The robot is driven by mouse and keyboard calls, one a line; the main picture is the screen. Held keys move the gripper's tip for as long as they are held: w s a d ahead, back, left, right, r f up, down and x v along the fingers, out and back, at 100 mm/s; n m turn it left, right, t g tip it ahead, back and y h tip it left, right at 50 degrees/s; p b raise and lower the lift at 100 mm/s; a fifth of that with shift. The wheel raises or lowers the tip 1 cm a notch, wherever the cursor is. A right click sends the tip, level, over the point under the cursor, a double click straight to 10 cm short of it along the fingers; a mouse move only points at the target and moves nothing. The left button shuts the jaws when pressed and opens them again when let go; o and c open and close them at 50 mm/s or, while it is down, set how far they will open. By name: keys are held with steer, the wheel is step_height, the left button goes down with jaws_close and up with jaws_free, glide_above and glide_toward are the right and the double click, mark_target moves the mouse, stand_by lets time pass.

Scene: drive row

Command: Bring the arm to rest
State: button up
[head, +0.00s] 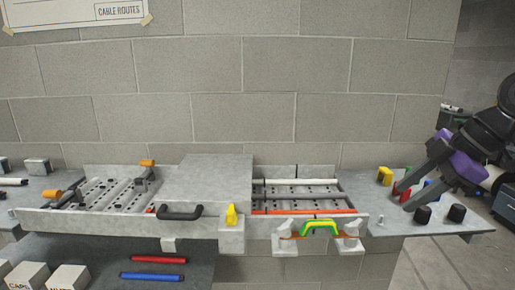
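My gripper (406,196) is at the right of the head view, at the end of my dark arm with a purple band. Its two grey fingers point down and to the left, spread apart, over the right-hand end of the grey bench. I see nothing held between them. A red piece (397,191) and a blue piece (430,184) show beside and behind the fingers, partly hidden. Whether the fingers touch them I cannot tell.
A yellow piece (384,176) and black knobs (456,213) stand near my gripper. To the left are a tray with rods (305,199), a green-yellow handle (320,228), a black handle (180,212) and a perforated tray (110,194). A block wall (300,75) stands behind.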

steer(key=w+a+r+m+t+y, duration=0.25)
steer(key=w+a+m+t, duration=0.35)
steer(key=w+m+t, duration=0.45)
steer(key=s+f+m+t+h, duration=0.3)
steer(key=s+f+m+h, duration=0.2)
steer(key=s+f, duration=0.5)
steer(key=s+f+m+t+h, duration=0.3)
steer(key=s+f+m+h, duration=0.25)
steer(key=s, duration=0.85)
steer(key=s+a+f+n+g+y, duration=0.1)
steer(key=s+f, duration=0.3)
steer(key=s, duration=0.6)
steer(key=s+a+f+n+g+y, duration=0.1)
steer(key=s+a+f+n+g, duration=0.1)
steer(key=s, duration=0.9)
steer(key=s+a+f+n+g+y, duration=0.1)
steer(key=s+a+f+g, duration=0.1)
steer(key=s+f, duration=0.5)
steer(key=s+g, duration=0.1)
steer(key=s, duration=0.2)
steer(key=shift+s+a, duration=0.15)
steer(key=shift+a, duration=0.1)
